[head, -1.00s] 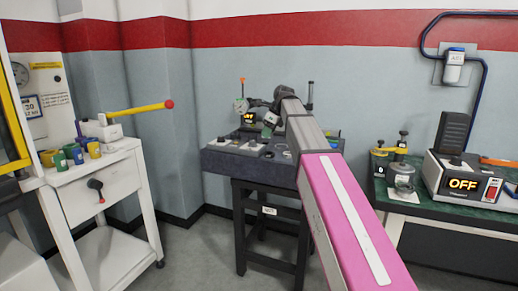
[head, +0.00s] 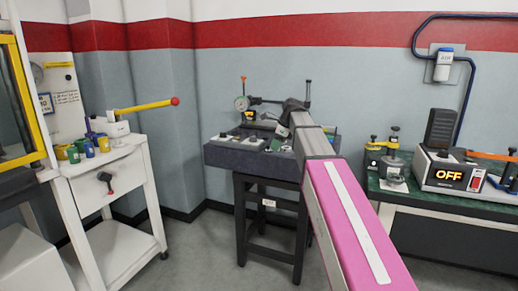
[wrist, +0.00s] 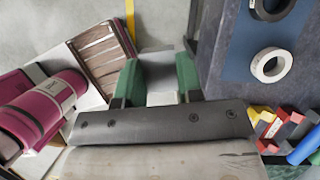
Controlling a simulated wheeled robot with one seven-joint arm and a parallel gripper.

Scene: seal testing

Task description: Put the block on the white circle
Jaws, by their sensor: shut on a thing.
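My gripper (wrist: 158,82) has green fingers and is shut on a grey block (wrist: 157,66) in the wrist view. Part of the block is hidden by the fingers. In the head view my gripper (head: 282,131) is small, above the dark table (head: 228,157), partly hidden by my arm. In the wrist view a white ring (wrist: 254,66) lies flat on a blue mat (wrist: 236,58), right of my gripper and apart from it. I cannot tell whether this ring is the white circle.
A black ring (wrist: 256,12) lies beyond the white ring. Red, yellow and blue parts (wrist: 286,130) lie at the lower right of the wrist view. A dial gauge (head: 241,103) stands on the table. A white cart (head: 115,185) stands left, a green bench (head: 420,195) right.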

